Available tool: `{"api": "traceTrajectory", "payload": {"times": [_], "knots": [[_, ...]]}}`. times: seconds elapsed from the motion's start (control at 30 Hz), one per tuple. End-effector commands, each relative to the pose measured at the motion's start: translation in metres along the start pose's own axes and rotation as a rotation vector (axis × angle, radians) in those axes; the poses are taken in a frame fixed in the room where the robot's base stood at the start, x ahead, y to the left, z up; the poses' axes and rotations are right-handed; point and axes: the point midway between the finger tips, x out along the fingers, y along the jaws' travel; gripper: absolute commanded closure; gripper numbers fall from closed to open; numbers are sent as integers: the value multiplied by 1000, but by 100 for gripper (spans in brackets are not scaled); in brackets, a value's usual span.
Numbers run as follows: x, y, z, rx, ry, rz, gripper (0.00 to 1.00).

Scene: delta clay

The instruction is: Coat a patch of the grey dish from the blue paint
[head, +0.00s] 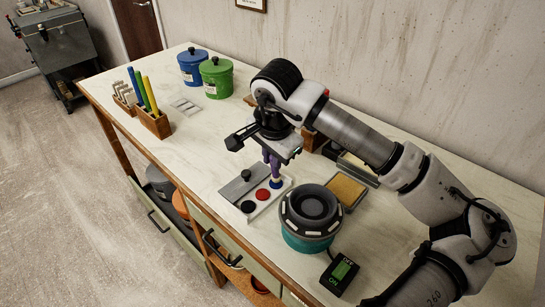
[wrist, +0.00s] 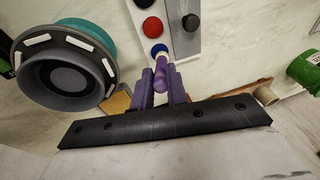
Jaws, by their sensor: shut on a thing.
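The grey dish (head: 312,205) sits on a teal-based round turntable, and it also shows in the wrist view (wrist: 75,75) at the left. The blue paint (head: 276,184) is the rightmost round pool on a pale paint tray (head: 258,209); it also shows in the wrist view (wrist: 159,48). My gripper (head: 272,163) is over the tray's right end, behind and left of the dish. Its purple fingers (wrist: 164,88) are shut on a slim purple tool (wrist: 160,72), seemingly a brush. The tool points down at the blue paint; I cannot tell whether its tip touches. No blue shows on the dish's visible surface.
Red paint (head: 262,195) and black paint (head: 248,206) lie beside the blue, near a grey lid (head: 243,185) with a black knob. A yellow pad (head: 345,190) lies behind the dish. An ON switch box (head: 340,274) stands in front. The bench's left middle is clear.

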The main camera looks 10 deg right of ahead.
Motion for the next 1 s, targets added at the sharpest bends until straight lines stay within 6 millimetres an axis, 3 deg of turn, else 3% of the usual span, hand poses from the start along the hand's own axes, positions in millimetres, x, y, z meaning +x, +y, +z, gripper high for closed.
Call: {"api": "traceTrajectory", "payload": {"times": [1.0], "knots": [[7,1,1,0,0,0,100]]}}
